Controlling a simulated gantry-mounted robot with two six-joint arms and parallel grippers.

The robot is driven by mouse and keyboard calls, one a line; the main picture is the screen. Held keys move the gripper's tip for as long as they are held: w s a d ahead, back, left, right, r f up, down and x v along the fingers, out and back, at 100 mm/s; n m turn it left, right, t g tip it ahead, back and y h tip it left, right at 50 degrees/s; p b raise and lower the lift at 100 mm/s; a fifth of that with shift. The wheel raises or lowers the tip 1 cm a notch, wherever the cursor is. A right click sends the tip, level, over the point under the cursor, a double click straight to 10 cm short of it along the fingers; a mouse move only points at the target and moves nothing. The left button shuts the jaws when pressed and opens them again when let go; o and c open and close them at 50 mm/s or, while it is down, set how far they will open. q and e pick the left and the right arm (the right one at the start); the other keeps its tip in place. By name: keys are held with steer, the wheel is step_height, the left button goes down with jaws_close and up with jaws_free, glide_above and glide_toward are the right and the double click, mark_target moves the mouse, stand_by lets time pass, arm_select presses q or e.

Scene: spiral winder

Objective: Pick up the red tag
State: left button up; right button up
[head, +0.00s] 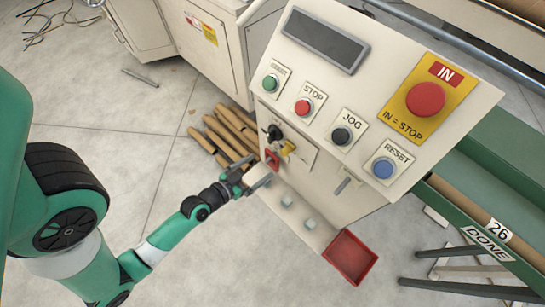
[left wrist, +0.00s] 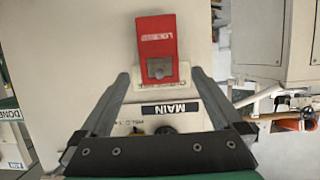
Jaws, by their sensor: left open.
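The red tag (head: 272,160) is on the front face of the cream control panel (head: 345,190), below a black rotary switch (head: 274,132). In the left wrist view the red tag (left wrist: 156,36) shows upside down, with pale lettering and a grey metal piece at its lower end. My left gripper (head: 257,169) is open close to the tag. In the left wrist view its two fingers (left wrist: 160,76) stand wide apart, one on either side of the tag's lower end, with a visible gap on both sides. I cannot tell how far the tag is in depth.
A red tray (head: 351,257) sits at the end of the ledge below the panel, past several small pale blocks (head: 310,224). Buttons and a red stop button (head: 425,99) are on the panel top. Cardboard tubes (head: 222,135) lie on the floor behind my gripper.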

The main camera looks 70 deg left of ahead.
mark_target(272, 159)
arm_select(q)
steer(key=shift+f, duration=0.2)
arm_select(e)
steer(key=shift+s, duration=0.1)
arm_select(q)
steer(key=x, duration=0.5)
steer(key=shift+w+f, duration=0.1)
steer(key=shift+c, duration=0.6)
steer(key=c, duration=1.1)
steer(key=shift+c, duration=0.2)
